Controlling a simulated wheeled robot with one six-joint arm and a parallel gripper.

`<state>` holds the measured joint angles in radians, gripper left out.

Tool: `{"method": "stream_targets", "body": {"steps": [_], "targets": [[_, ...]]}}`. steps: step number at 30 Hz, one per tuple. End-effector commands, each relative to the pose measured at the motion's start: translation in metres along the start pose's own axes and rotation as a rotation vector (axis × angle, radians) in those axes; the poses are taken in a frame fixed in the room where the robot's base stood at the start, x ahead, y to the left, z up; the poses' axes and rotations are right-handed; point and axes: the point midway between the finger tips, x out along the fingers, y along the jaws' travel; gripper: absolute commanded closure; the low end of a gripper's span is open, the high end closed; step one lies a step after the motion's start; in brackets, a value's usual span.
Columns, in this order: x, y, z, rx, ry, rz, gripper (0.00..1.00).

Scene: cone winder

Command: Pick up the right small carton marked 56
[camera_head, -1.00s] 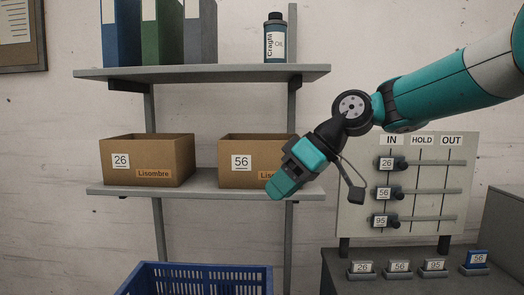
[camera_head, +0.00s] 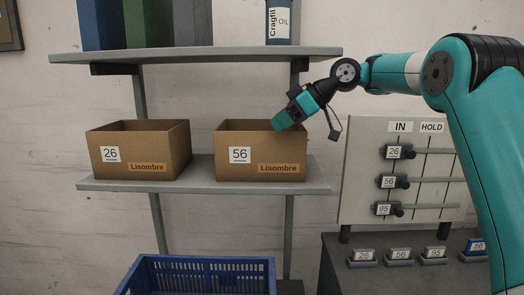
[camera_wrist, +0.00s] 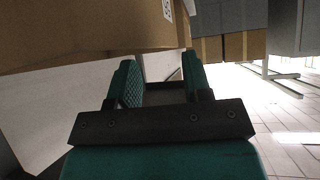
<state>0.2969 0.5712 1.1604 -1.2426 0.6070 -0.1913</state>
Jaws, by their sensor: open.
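The right small carton marked 56 (camera_head: 229,170) is an open-topped brown box with a white 56 label and an orange "Lisombre" label. It stands on the lower wall shelf, right of the carton marked 26 (camera_head: 122,170). My gripper (camera_head: 283,122) is at the upper right rim of the 56 carton, tilted down to the left and overlapping the rim in the picture. In the wrist view, my gripper (camera_wrist: 160,72) is open with nothing visible between its fingers. A brown carton face (camera_wrist: 80,28) with part of a white label fills the upper left, close to the fingers. I cannot tell whether they touch.
The lower shelf (camera_head: 200,180) has a narrow free strip at its right end. The upper shelf (camera_head: 190,55) holds binders and an oil bottle (camera_head: 279,22). A blue basket (camera_head: 200,272) stands below. A board with sliders (camera_head: 365,170) is at the right.

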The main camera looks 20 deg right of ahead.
Motion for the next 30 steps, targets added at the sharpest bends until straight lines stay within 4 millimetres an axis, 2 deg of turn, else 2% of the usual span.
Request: {"method": "stream_targets", "body": {"steps": [7,15,24,25,30], "targets": [[0.017,-0.002,-0.015,-0.002,0.001,-0.004,0.55],[0.060,-0.001,-0.014,0.000,0.000,-0.003,0.55],[0.067,-0.001,-0.013,-0.001,0.000,-0.001,0.55],[0.067,-0.001,-0.013,-0.001,0.000,-0.001,0.57],[0.067,-0.001,-0.013,-0.002,0.000,-0.001,0.96]]}}
